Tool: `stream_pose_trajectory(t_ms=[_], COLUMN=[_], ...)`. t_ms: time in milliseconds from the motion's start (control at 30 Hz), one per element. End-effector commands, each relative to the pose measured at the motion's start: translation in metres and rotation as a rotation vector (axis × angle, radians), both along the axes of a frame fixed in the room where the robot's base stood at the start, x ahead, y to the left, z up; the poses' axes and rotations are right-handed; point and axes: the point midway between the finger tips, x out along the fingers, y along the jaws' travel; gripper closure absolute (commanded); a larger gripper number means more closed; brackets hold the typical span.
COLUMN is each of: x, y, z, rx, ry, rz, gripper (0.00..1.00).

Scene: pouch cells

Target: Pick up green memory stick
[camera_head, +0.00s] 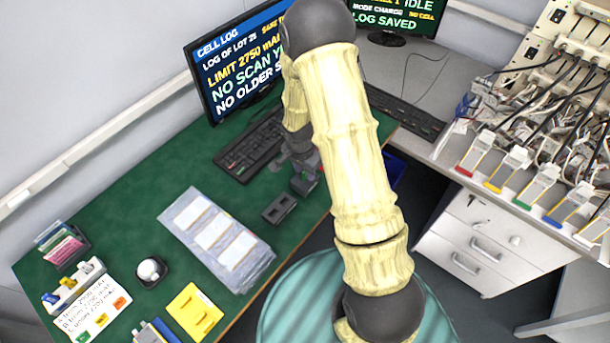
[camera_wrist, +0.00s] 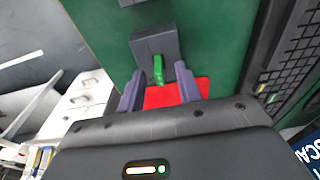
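The green memory stick (camera_wrist: 158,68) stands out from the near side of a dark grey block (camera_wrist: 155,42) in the wrist view. My gripper (camera_wrist: 158,84) is open, with its two purple-grey fingers apart on either side of the line to the stick. In the head view my gripper (camera_head: 298,158) is low over the desk by the keyboard.
A red patch (camera_wrist: 178,94) lies below the fingers. A black keyboard (camera_wrist: 294,72) is close on the right in the wrist view. In the head view a dark slotted holder (camera_head: 279,208) and a tray of pouches (camera_head: 263,262) stand on the green desk (camera_head: 140,190). A monitor (camera_head: 222,85) is behind.

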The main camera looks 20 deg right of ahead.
Motion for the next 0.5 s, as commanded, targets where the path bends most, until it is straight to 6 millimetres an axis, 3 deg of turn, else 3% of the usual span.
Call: stream_pose_trajectory(t_ms=[167, 333, 500], x=[0.0, 0.0001, 0.0], y=[-0.0001, 0.0001, 0.0], z=[0.0002, 0.0002, 0.0002], rx=[0.0, 0.0, 0.0], ry=[0.0, 0.0, 0.0], rz=[0.0, 0.0, 0.0], gripper=[0.65, 0.99, 1.0])
